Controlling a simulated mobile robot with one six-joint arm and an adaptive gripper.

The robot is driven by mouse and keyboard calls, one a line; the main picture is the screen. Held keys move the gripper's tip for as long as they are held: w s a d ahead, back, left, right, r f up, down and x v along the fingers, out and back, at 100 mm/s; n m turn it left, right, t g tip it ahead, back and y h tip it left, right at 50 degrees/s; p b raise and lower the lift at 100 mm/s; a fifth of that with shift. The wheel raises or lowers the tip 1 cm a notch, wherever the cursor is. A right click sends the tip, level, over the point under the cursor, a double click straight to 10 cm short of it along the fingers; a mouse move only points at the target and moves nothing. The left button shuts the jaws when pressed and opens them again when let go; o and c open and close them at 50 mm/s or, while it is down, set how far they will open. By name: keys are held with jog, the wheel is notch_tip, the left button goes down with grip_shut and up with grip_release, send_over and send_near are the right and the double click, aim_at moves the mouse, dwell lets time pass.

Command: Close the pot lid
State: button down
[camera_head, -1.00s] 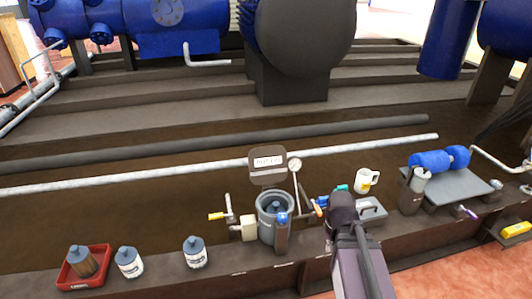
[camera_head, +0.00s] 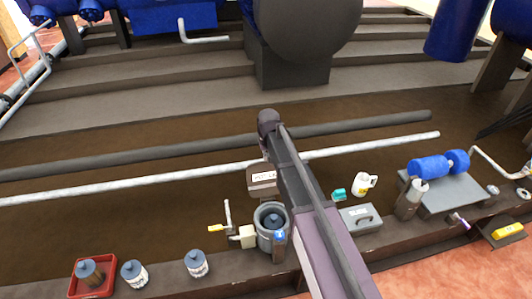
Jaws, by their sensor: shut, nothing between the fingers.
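The pot (camera_head: 260,238) is a grey round vessel on the bench ledge at lower centre, with a dark blue-grey piece (camera_head: 272,219) inside. Its dark lid (camera_head: 262,189) with a white label stands raised behind the pot mouth, so the pot is open. My arm (camera_head: 300,195) reaches up from the bottom, passes just right of the pot and lid, and ends in a dark joint above the lid. My gripper cannot be made out; it is probably hidden behind my arm or the lid.
A crank with a yellow grip (camera_head: 215,228) stands left of the pot. On the right are a white mug (camera_head: 361,185), a grey box (camera_head: 355,220) and a blue motor (camera_head: 431,167).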

aim_at(265, 176)
jog(key=shift+w+a+r, duration=0.25)
jog(key=shift+w+a, duration=0.2)
jog(key=shift+w+a+r, duration=0.25)
jog(key=shift+w+a, duration=0.2)
jog(key=shift+d+f, duration=0.1)
jog(key=shift+f, duration=0.15)
jog(key=f+b, duration=0.3)
jog(key=w+f+b, duration=0.1)
jog(key=f+b, duration=0.5)
jog(key=shift+w+f+b, duration=0.2)
jog(key=shift+w+b, duration=0.1)
jog(key=shift+s+r, duration=0.2)
dwell(0.4)
